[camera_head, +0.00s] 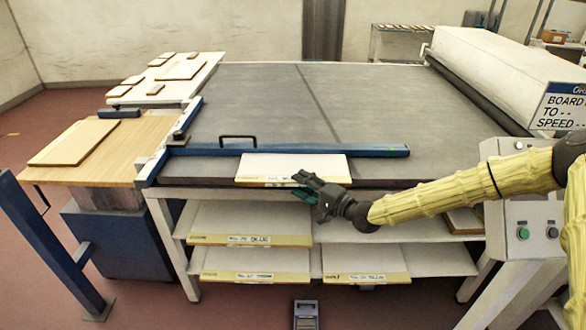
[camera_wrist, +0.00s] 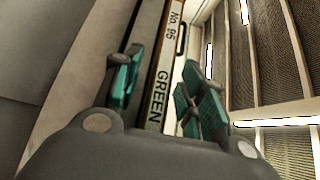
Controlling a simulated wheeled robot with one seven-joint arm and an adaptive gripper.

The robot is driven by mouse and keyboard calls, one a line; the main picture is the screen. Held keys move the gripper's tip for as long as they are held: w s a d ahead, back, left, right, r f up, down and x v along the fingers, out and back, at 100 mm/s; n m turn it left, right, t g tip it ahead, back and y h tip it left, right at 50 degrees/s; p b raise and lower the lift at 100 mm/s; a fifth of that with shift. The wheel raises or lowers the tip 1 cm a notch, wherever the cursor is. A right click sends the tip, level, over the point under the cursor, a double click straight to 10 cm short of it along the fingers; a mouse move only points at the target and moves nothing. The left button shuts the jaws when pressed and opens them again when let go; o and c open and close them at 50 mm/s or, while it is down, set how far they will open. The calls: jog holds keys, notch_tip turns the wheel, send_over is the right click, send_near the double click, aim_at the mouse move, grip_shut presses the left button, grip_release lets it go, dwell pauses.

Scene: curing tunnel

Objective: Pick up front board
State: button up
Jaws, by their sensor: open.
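The front board (camera_head: 290,162), white with a yellow labelled front edge, lies on the grey table top (camera_head: 390,95) at its front edge, against the blue rail. In the wrist view, its labelled edge (camera_wrist: 160,85) reads "No. 95 GREEN" and shows between my fingers. My gripper hides part of the label in the head view.
A blue rail (camera_head: 290,149) with a black handle runs behind the board. Labelled boards lie on lower shelves, one marked blue (camera_head: 250,240). A wooden side table (camera_head: 125,140) stands left. A control box (camera_head: 525,215) stands right, near my arm.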

grip_shut()
jog(key=shift+r, duration=0.1)
jog(key=shift+r, duration=0.5)
jog(key=s+d+r+b, duration=0.2)
jog(key=s+d, duration=0.2)
jog(key=s, duration=0.3)
jog(key=s+d+r+b, duration=0.2)
jog(key=s+d, duration=0.2)
jog(key=s, duration=0.3)
